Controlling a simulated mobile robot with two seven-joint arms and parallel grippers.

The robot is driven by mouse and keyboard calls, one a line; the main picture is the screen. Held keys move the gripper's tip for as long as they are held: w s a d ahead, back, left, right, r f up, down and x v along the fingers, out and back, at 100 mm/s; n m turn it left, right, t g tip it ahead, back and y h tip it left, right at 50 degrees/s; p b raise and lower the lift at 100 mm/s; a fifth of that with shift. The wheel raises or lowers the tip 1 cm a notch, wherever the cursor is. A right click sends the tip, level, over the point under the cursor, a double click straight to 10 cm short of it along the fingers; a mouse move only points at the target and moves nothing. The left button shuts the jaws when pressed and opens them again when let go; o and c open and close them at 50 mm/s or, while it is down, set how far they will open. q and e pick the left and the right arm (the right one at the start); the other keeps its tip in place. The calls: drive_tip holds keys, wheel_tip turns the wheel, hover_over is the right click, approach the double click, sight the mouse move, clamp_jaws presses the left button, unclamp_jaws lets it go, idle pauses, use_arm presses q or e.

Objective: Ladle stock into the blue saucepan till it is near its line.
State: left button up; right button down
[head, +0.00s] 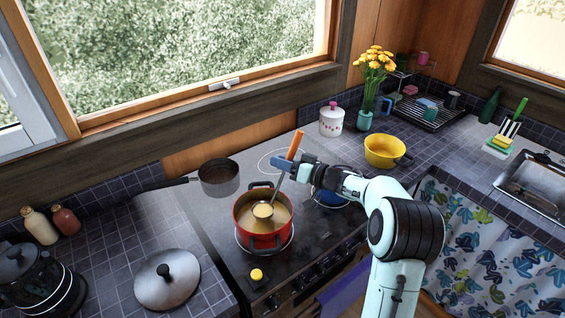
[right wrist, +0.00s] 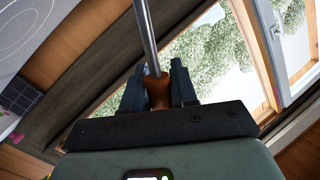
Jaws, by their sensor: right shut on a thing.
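My right gripper (head: 288,165) is shut on the orange-brown handle (head: 296,144) of a metal ladle, which also shows between its fingers in the right wrist view (right wrist: 158,92). The ladle's bowl (head: 263,210) holds tan stock and sits inside the red pot (head: 246,238), at or just above the stock surface; which of the two I cannot tell. The red pot of stock stands on the front of the stove. The blue saucepan (head: 328,198) is to its right, mostly hidden under my right arm, so its level and line cannot be seen. My left gripper is out of view.
A grey saucepan (head: 219,178) stands behind left of the red pot. A yellow pot (head: 384,151), a white canister (head: 331,121) and a flower vase (head: 365,120) stand behind right. A pot lid (head: 167,283) lies on the left counter.

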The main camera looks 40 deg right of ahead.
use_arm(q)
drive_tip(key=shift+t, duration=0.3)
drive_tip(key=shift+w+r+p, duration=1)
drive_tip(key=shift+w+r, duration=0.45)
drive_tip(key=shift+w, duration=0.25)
use_arm(e)
wheel_tip(320, 180, up, 10)
